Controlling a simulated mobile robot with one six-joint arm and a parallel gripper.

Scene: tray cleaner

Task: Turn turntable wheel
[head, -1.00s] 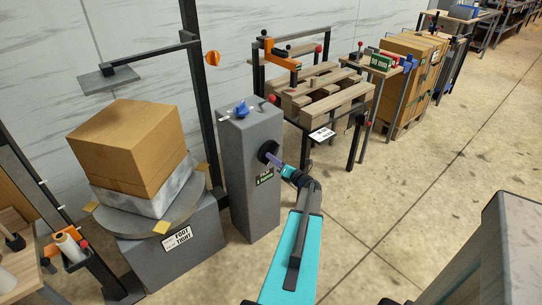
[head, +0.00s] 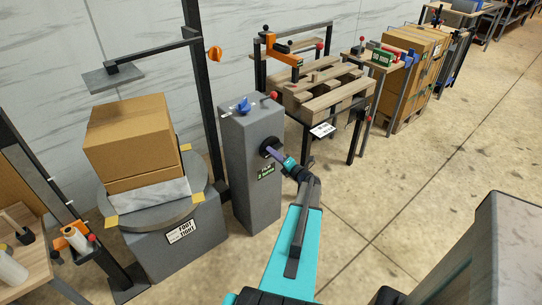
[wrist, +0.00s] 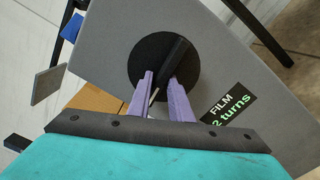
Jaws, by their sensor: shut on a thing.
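The wheel is a black round disc (head: 267,144) with a raised bar across it, on the front of a grey column (head: 250,190). It fills the middle of the wrist view (wrist: 143,60). My gripper (wrist: 162,82) has its purple fingers on either side of the black bar (wrist: 176,55) and is shut on it, which stands tilted in that view. In the head view my gripper (head: 273,153) reaches the wheel from the right. The grey round turntable (head: 160,220) on the left carries a cardboard box stack (head: 130,135) with pale film around its base (head: 155,196).
A label reading "FILM 2 turns" (wrist: 228,110) is beside the wheel. A dark mast (head: 200,100) stands behind the turntable. A wooden pallet (head: 325,95) is behind right. The floor at right is clear.

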